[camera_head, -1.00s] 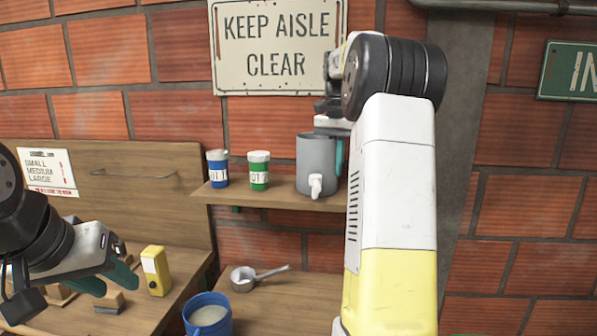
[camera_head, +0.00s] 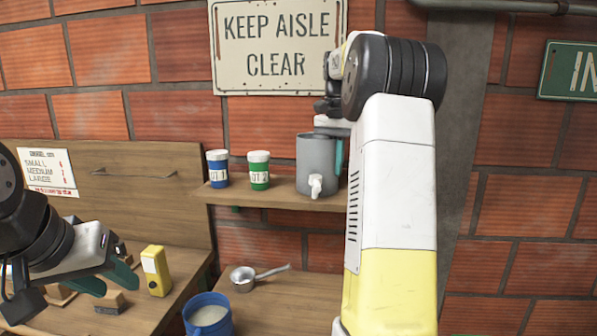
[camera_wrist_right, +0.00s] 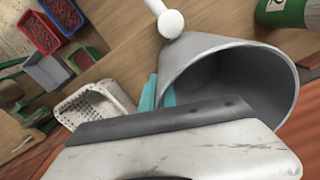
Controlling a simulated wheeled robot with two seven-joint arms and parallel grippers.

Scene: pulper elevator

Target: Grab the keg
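The keg (camera_head: 311,163) is a grey cylinder with a white spigot (camera_head: 315,186) at its front. It stands upright on the wooden wall shelf. In the right wrist view the keg (camera_wrist_right: 240,75) shows its open, hollow end. My right gripper (camera_head: 339,155) is at the keg's right side in the head view, partly hidden by my right arm. In the wrist view its teal fingertips (camera_wrist_right: 160,93) are close against the keg's wall; I cannot tell whether they grip it. My left gripper (camera_head: 106,281) is open and empty over the lower bench at left.
A blue-labelled cup (camera_head: 217,169) and a green-labelled cup (camera_head: 259,170) stand left of the keg on the shelf (camera_head: 285,190). Below are a blue mug (camera_head: 207,316), a metal scoop (camera_head: 243,279) and a yellow box (camera_head: 155,270). A brick wall (camera_head: 170,115) is behind.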

